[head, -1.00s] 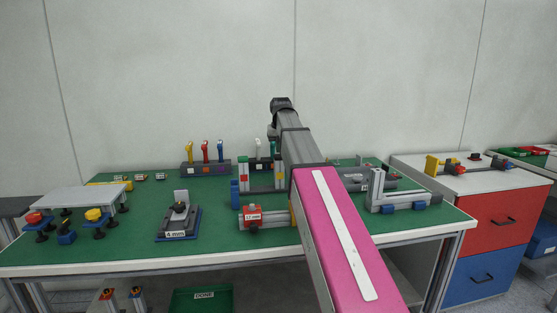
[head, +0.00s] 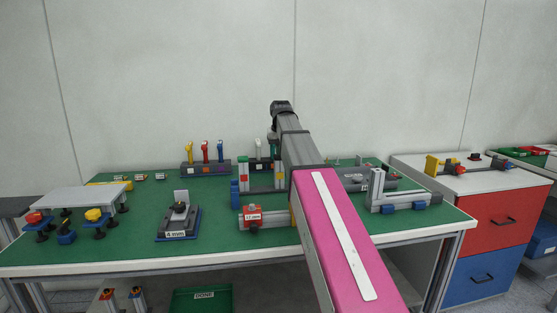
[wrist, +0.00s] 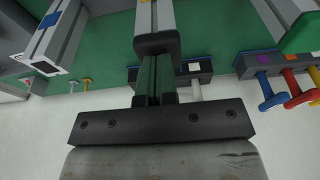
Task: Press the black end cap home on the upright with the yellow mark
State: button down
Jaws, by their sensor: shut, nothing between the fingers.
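In the wrist view, my gripper (wrist: 156,92) is shut and empty, its fingertips right at the black end cap (wrist: 157,43). The cap sits at the end of a grey aluminium upright (wrist: 157,14). They look in contact, but I cannot tell whether a gap is left under the cap. In the head view, this upright (head: 279,180) stands just left of my pink arm, at the right of a second upright with a green top (head: 243,172). My fingertips are hard to make out there.
A rack with yellow, red and blue handles (head: 206,168) stands behind to the left. A fixture labelled 4 mm (head: 179,220) is at the left. Another profile frame (head: 400,203) stands at the right.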

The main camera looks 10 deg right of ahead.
jog(key=shift+r, duration=0.1)
dwell(0.3)
jog(key=shift+w+v, duration=0.25)
jog(key=shift+v, duration=0.85)
jog(key=shift+w+v, duration=0.2)
jog(key=shift+v, duration=0.9)
jog(key=shift+w+v, duration=0.25)
jog(key=shift+v, duration=0.9)
